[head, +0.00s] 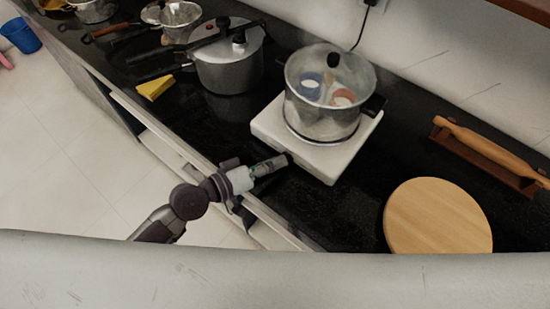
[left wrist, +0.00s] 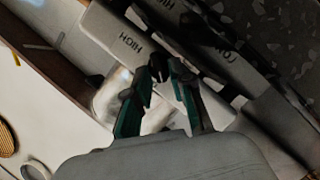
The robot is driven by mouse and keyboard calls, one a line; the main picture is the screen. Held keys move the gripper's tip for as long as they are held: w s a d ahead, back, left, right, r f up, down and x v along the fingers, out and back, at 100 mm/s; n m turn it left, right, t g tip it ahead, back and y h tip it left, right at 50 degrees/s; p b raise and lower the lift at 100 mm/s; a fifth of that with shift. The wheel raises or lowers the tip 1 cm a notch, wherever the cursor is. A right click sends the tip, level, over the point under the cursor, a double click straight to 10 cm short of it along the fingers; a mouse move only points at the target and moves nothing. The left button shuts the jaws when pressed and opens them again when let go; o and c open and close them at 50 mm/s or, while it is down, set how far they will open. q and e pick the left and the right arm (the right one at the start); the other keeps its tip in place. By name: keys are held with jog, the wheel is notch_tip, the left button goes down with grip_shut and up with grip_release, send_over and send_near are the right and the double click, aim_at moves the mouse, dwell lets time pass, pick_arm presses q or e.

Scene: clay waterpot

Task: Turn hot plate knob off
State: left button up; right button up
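The hot plate (head: 345,160) is a white slab on the black counter, with a clear-walled pot (head: 322,100) on it. My left gripper (head: 282,159) is at its front left edge, low over the counter's front. In the left wrist view, a small dark knob (left wrist: 157,66) lies between my left fingertips, beside the printed word HIGH on the white panel (left wrist: 105,35). The fingers lean in and look closed around it. The knob's pointer and setting cannot be made out, and in the head view the knob is hidden by the gripper. My right gripper is not in view.
Blue and reddish cups are inside the pot. A pressure cooker (head: 228,65) and a yellow sponge (head: 155,87) are to the left. A round wooden board (head: 438,218) and a rolling pin on a stand (head: 487,152) are to the right. An open drawer front (head: 280,222) runs below the counter.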

pick_arm(q)
jog(key=shift+w+d+f, duration=0.1)
jog(key=shift+d, duration=0.1)
grip_shut()
